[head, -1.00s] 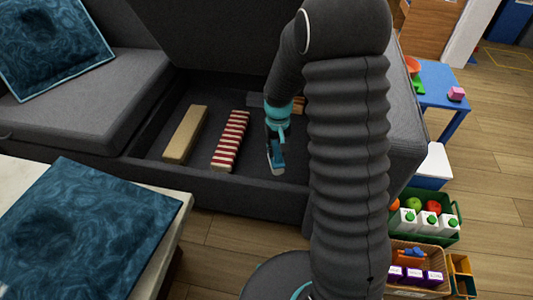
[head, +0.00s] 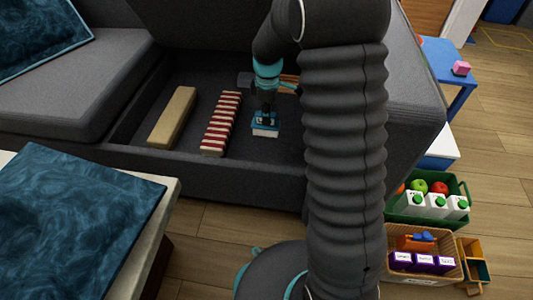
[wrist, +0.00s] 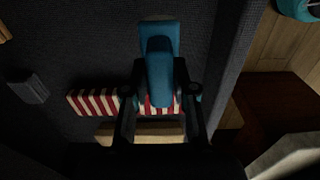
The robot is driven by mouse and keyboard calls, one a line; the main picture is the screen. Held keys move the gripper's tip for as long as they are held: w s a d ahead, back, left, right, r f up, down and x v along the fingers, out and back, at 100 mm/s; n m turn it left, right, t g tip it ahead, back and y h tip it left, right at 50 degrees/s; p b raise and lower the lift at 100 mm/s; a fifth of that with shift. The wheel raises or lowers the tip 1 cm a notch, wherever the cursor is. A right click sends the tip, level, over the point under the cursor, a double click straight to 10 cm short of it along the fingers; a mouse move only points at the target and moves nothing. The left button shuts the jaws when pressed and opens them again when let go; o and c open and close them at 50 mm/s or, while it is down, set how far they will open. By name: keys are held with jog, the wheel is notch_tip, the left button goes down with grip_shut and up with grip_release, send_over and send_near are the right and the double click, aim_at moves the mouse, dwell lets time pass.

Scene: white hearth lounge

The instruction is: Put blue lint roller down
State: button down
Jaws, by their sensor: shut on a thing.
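The blue lint roller (head: 265,129) is in my gripper (head: 265,113), inside the open storage bay of the grey sofa (head: 190,174). It is right of a red-and-white striped bundle (head: 221,122). A white part shows at its lower side. In the wrist view the lint roller (wrist: 159,48) lies lengthwise ahead of my gripper (wrist: 160,92), whose fingers stand on both sides of its near end. My gripper is shut on it. I cannot tell whether the roller touches the bay floor.
A tan block (head: 173,117) lies left of the striped bundle. A small grey block (head: 245,79) and an orange-brown item (head: 289,82) lie behind my gripper. Dark bay floor is bare around the roller. The bay's front wall stands nearer me.

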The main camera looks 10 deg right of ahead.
aim_at(267, 135)
notch_tip(267, 135, down, 10)
jog(key=shift+r+b, duration=0.1)
jog(key=shift+b, duration=0.65)
jog(key=c, duration=0.9)
grip_release()
jog(key=shift+c, duration=0.2)
notch_tip(267, 135, up, 12)
jog(key=shift+r+p, duration=0.1)
jog(key=shift+p, duration=0.9)
